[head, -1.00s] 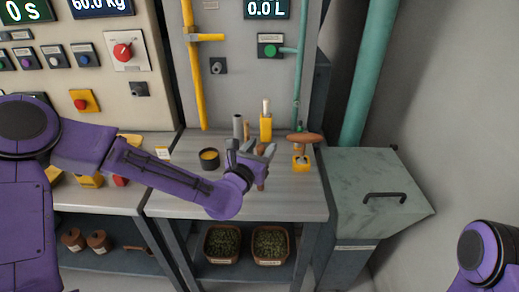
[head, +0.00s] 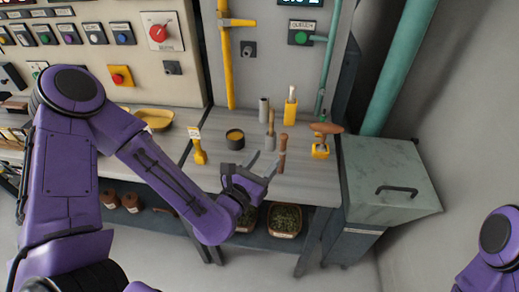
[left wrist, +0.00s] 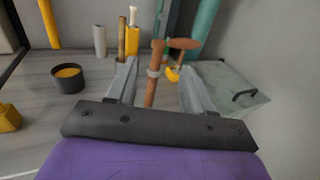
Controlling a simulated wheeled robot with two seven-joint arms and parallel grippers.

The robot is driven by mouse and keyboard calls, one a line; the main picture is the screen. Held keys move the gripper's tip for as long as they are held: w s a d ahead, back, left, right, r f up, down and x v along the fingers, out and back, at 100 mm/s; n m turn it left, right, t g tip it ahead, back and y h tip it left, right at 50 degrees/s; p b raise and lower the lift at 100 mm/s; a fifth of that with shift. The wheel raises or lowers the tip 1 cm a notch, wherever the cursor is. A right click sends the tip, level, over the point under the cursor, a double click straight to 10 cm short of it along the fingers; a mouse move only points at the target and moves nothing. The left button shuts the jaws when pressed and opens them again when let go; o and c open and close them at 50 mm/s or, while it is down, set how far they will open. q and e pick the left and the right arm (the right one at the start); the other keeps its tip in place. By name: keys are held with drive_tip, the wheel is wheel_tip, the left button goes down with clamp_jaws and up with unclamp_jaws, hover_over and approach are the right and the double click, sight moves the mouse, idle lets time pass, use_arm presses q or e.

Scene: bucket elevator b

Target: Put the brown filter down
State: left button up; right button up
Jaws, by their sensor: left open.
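The brown rod-like piece with a pale ring (head: 282,153), which I take for the brown filter, stands upright near the front of the grey bench (head: 215,178). In the left wrist view the same brown filter (left wrist: 152,80) shows between and beyond the fingers, with clear gaps on both sides. My left gripper (head: 265,167) is open and empty, at the front edge of the bench, pointing at the filter; its spread fingers also show in the left wrist view (left wrist: 158,75). My right gripper is out of view; only part of its arm shows at lower right.
A dark cup with yellow contents (head: 235,140), a grey cylinder (head: 263,110), a yellow holder (head: 290,112) and a brown-handled tool on a yellow stand (head: 320,150) stand around the filter. A green-grey lidded bin (head: 385,170) is at right. Planters (head: 285,222) sit below the bench.

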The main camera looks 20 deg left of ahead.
use_arm(q)
drive_tip(key=s+a+f+m+g+y, duration=0.15)
drive_tip(key=s+f+m+g, duration=0.35)
drive_tip(key=s+f+m, duration=0.5)
drive_tip(key=s+a+f+m+g+y, duration=0.1)
drive_tip(key=s+a+f+m+g, duration=0.45)
drive_tip(key=f, duration=0.75)
drive_tip(key=s+a+f+m+g+y, duration=0.3)
drive_tip(key=s+a+f+m+g, duration=0.1)
drive_tip(key=s+m, duration=0.6)
wheel_tip(320, 180, down, 3)
drive_tip(key=shift+a+r+m, duration=0.15)
drive_tip(key=shift+a+m, duration=0.4)
drive_tip(key=shift+m, duration=0.7)
